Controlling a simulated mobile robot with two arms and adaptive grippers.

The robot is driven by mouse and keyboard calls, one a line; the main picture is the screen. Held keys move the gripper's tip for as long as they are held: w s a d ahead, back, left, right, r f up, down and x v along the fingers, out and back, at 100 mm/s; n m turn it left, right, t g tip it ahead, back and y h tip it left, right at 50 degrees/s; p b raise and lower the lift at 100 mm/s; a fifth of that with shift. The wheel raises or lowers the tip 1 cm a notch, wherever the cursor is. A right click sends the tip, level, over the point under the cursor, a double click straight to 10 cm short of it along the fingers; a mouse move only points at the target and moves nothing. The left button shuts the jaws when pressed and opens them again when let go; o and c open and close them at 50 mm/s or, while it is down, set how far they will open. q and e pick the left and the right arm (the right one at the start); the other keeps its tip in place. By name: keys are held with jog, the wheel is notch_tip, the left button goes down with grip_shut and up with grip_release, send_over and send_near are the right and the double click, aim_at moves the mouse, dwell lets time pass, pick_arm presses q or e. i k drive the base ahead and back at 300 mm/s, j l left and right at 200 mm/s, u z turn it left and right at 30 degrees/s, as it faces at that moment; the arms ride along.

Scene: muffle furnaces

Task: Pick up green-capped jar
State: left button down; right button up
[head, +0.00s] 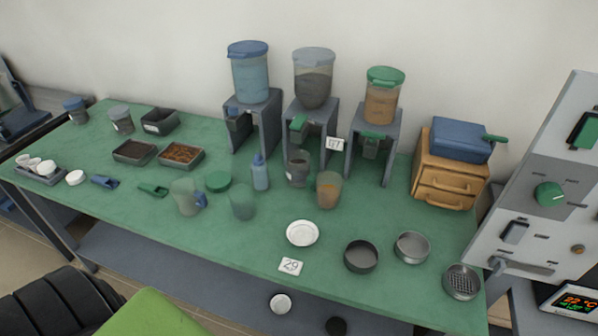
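A jar with a green lid (383,95) and brownish-orange contents sits upright on top of the right grey dispenser stand (372,150), at the back of the green table (110,205). It is the only jar I see with a green lid on it. A loose green round lid (218,181) lies flat on the table near the middle. Neither of my grippers shows in the head view.
A blue-lidded jar (249,75) and a grey-lidded jar (314,80) stand on stands to its left. A wooden drawer box (447,180) stands to its right. Beakers (329,190), a bottle (260,172), dishes and a plate (302,233) occupy the table in front.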

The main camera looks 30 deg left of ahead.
aim_at(298, 161)
jog(key=i+l+u, duration=0.15)
jog(key=l+u, duration=0.2)
jog(key=i+l+u, duration=0.1)
jog(key=l+u, duration=0.25)
jog(key=l, duration=0.1)
